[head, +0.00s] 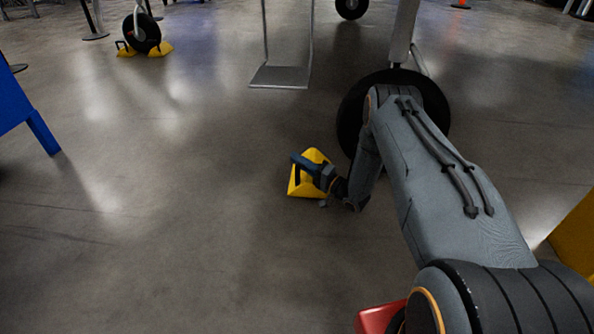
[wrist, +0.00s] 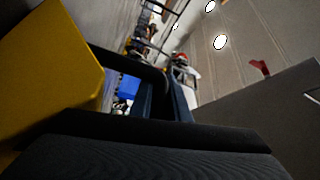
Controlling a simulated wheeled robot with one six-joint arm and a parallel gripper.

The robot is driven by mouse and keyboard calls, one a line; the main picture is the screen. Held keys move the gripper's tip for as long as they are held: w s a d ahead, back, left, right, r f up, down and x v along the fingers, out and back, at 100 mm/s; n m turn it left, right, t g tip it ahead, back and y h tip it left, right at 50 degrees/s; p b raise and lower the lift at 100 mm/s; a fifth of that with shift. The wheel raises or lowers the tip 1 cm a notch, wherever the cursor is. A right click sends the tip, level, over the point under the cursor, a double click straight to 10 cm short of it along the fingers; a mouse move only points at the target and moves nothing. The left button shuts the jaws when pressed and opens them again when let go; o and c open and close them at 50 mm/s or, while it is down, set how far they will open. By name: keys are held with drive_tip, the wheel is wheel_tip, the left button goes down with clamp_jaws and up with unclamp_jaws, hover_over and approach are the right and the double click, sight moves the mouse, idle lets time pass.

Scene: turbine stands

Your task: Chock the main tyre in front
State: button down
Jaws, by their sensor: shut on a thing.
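A yellow chock (head: 296,187) with a dark handle is left of the main tyre (head: 351,110), with a strip of bare floor between them. It is at or close to the floor; I cannot tell if it touches. My gripper (head: 318,174) is shut on the chock's handle. In the wrist view the chock's yellow side (wrist: 50,72) fills the left, and the black handle (wrist: 128,66) runs to my gripper's fingers (wrist: 165,98). My arm hides much of the black tyre, which stands under a pale strut (head: 404,35).
A smaller wheel (head: 147,33) with yellow chocks (head: 160,49) stands at the back left. A grey step (head: 279,77) is behind the chock. A blue stand (head: 22,108) is at the left edge, a yellow object (head: 577,238) at the right. The left and middle floor is clear.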

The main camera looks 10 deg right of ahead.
drive_tip(key=w+b, duration=0.1)
drive_tip(key=w, duration=0.1)
drive_tip(key=w+d+b, duration=0.1)
drive_tip(key=w+b, duration=0.1)
drive_tip(key=w+d+b, duration=0.1)
drive_tip(key=w, duration=0.1)
drive_tip(key=shift+w+f+b, duration=0.1)
drive_tip(key=shift+f+b, duration=0.2)
drive_tip(key=shift+b, duration=0.05)
drive_tip(key=shift+w+d+b, duration=0.2)
drive_tip(key=shift+w+b, duration=0.1)
drive_tip(key=shift+w, duration=0.25)
drive_tip(key=shift+w+d+b, duration=0.2)
drive_tip(key=shift+w+b, duration=0.1)
drive_tip(key=shift+w, duration=0.25)
drive_tip(key=shift+s+d+f, duration=0.1)
drive_tip(key=shift+s+d, duration=0.35)
drive_tip(key=shift+d, duration=1)
drive_tip(key=shift+s+d, duration=0.45)
drive_tip(key=shift+d, duration=1)
drive_tip(key=shift+s+d+f, duration=0.1)
drive_tip(key=shift+s+d, duration=0.35)
drive_tip(key=shift+d, duration=1.15)
drive_tip(key=shift+s+d, duration=0.45)
drive_tip(key=shift+d, duration=0.3)
